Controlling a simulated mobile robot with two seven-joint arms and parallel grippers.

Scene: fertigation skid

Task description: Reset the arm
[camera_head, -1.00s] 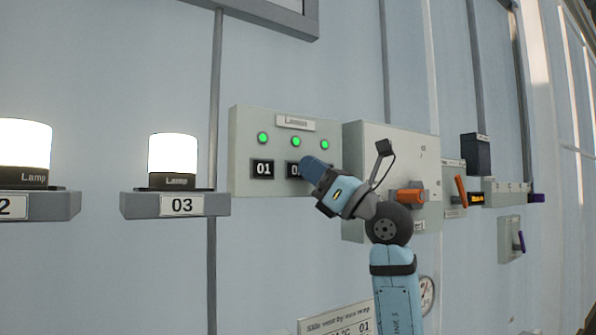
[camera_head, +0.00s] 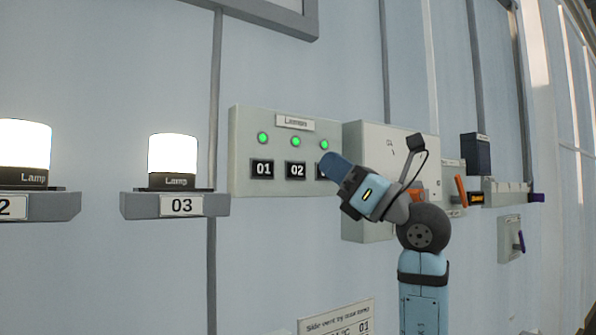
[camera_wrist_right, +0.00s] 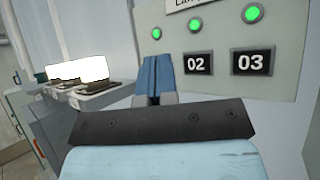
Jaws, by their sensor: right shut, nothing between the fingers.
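My right arm comes up from the lower right in the head view. Its right gripper (camera_head: 332,168) is shut and empty, with blue fingers pointing up and left, in front of the right part of the lamp panel (camera_head: 246,135). The fingers cover the panel's third number in the head view. In the right wrist view the shut blue fingers (camera_wrist_right: 155,78) cover the panel's left part. The labels 02 (camera_wrist_right: 197,63) and 03 (camera_wrist_right: 250,61) show to their right. I cannot tell whether the fingertips touch the panel. My left gripper is not in view.
The panel's green lights (camera_head: 296,142) are lit. Lit lamps stand on wall shelves at left, one on the shelf (camera_head: 138,206) marked 03. A grey box (camera_head: 372,140) is behind my right wrist. An orange handle (camera_head: 460,190) and a small switch box (camera_head: 509,240) are farther right.

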